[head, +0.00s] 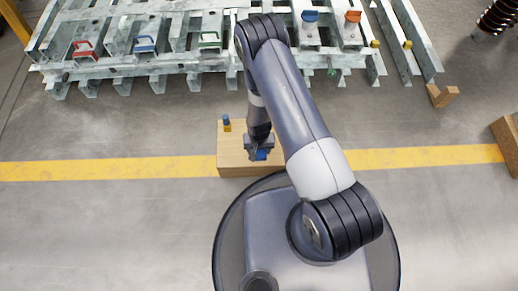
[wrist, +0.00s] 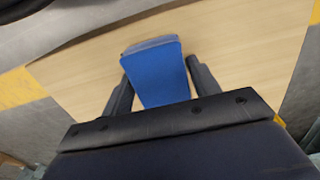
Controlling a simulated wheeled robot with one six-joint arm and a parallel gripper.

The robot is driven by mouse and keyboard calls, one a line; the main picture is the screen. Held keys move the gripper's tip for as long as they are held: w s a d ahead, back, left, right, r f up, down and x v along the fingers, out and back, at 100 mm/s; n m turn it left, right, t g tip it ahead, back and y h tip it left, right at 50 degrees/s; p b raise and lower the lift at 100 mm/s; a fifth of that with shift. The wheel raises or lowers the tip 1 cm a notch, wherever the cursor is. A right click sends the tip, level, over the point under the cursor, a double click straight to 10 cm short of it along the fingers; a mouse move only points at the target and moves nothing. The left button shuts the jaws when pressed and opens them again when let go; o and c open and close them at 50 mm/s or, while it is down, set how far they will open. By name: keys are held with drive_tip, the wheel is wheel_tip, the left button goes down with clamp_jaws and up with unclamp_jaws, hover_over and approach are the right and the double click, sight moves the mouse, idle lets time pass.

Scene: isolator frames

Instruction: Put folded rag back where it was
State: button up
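The folded rag (wrist: 155,72) is a blue block-like bundle between the two fingers of my gripper (wrist: 157,68) in the wrist view. The fingertips meet its left and right sides, so my gripper looks shut on it. In the head view the rag (head: 261,155) shows as a small blue patch under my gripper (head: 259,149), over the front right part of a light wooden box (head: 232,160). I cannot tell whether the rag touches the box top. My gripper hides part of the rag.
A small blue and yellow item (head: 226,123) stands at the box's back left. Behind is a galvanised steel rack (head: 120,68) with coloured handles. A yellow line (head: 110,169) crosses the floor. Wooden blocks (head: 441,96) lie right. Floor left of the box is clear.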

drive_tip(key=o, duration=0.3)
wheel_tip(320, 180, up, 12)
drive_tip(key=p, duration=0.5)
drive_tip(key=shift+r, duration=0.2)
